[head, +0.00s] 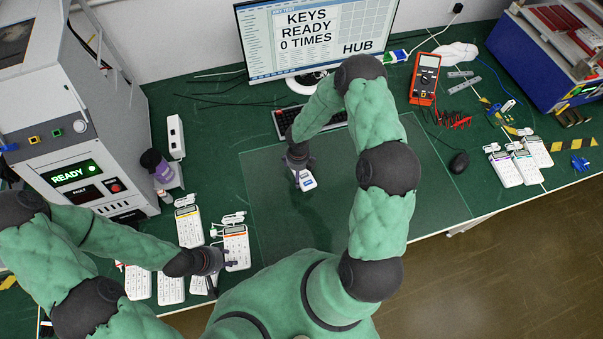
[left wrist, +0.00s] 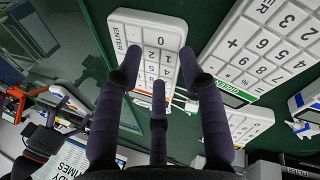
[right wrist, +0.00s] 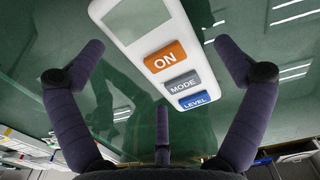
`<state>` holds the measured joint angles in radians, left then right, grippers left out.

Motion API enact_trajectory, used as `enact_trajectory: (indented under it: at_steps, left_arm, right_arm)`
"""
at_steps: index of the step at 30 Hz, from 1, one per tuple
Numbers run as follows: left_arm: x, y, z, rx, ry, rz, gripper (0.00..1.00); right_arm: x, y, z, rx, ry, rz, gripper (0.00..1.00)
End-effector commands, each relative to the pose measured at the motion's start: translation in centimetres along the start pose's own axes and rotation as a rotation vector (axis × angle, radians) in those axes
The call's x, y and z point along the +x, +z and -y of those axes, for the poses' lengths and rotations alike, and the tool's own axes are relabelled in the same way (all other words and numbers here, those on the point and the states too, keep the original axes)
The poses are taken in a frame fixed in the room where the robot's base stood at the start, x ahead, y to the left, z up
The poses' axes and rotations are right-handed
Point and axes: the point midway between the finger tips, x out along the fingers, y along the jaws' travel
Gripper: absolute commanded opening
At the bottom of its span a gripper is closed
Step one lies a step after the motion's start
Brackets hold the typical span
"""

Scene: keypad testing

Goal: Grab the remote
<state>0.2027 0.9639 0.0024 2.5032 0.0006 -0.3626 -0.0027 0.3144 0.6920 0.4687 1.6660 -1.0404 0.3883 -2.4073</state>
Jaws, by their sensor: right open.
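The remote (head: 306,182), a white handset with a grey screen, lies on the clear mat in the middle of the bench. The right wrist view shows it close up (right wrist: 140,48), with orange ON, grey MODE and blue LEVEL buttons. My right gripper (head: 297,164) is over it, partly covering it in the head view. In the right wrist view its fingers (right wrist: 160,45) are spread wide, with the remote between and beyond them. My left gripper (head: 218,264) is low over white keypads at the left. Its fingertips (left wrist: 160,52) overlap a keypad with an ENTER key (left wrist: 148,30); contact is unclear.
Several keypads (head: 188,226) lie around my left gripper. A READY machine (head: 72,165) stands at the left. A monitor (head: 315,40) and keyboard (head: 283,122) are behind the mat (head: 420,190). A mouse (head: 459,163), multimeter (head: 426,75) and more keypads (head: 506,168) are to the right.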

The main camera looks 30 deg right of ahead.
Motion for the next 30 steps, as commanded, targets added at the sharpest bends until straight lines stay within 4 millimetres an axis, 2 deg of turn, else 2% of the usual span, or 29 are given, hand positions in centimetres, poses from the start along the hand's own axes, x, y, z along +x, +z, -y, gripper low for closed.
enact_trajectory:
  at_steps: [6,8,12,23,30]
  left_arm:
    - [0.0,0.0,0.0,0.0,0.0,0.0,0.4]
    - [0.0,0.0,0.0,0.0,0.0,0.0,0.4]
    - [0.0,0.0,0.0,0.0,0.0,0.0,0.4]
    - [-0.1,0.0,0.0,0.0,0.0,0.0,0.4]
    - [-0.6,0.0,-0.2,0.0,0.0,0.0,0.4]
  right_arm:
    - [0.1,0.1,0.0,0.0,0.0,0.002,1.0]
    - [0.1,0.1,0.0,0.0,0.0,0.002,0.86]
    - [0.1,0.1,0.0,0.0,0.0,0.002,0.46]
    - [-0.1,0.1,0.0,0.0,0.0,0.001,0.46]
    - [-2.0,0.2,0.0,0.0,0.0,0.005,0.46]
